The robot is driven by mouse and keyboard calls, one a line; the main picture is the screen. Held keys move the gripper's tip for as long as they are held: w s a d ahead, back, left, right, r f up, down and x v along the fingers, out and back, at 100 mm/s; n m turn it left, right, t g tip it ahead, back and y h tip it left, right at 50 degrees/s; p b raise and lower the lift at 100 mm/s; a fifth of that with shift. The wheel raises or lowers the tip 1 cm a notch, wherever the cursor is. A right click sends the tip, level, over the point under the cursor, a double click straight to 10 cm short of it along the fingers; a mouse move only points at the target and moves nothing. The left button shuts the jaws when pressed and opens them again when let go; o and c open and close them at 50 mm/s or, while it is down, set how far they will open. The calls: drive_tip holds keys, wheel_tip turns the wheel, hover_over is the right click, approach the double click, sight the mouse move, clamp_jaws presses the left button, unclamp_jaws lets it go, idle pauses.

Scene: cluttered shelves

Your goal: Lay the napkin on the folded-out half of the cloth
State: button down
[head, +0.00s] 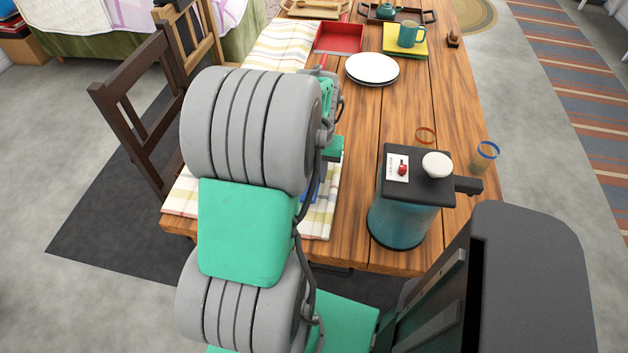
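A cream cloth with yellow and grey stripes lies along the left side of the table. Its far part (277,43) is in plain sight, and its near part (181,198) shows on both sides of my arm. My arm hides the middle of the cloth. I cannot make out a napkin for certain. A small blue patch (312,190) shows at the right edge of my arm over the cloth, mostly hidden. My arm reaches forward over the left of the table, and its links hide its end. I see no gripper fingers.
White plates (372,69), a red tray (339,38) and a green mug (411,33) stand farther back. A blue-rimmed glass (484,157) is near the right edge.

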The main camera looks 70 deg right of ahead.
wheel_tip(320, 180, down, 3)
drive_tip(key=shift+f, duration=0.15)
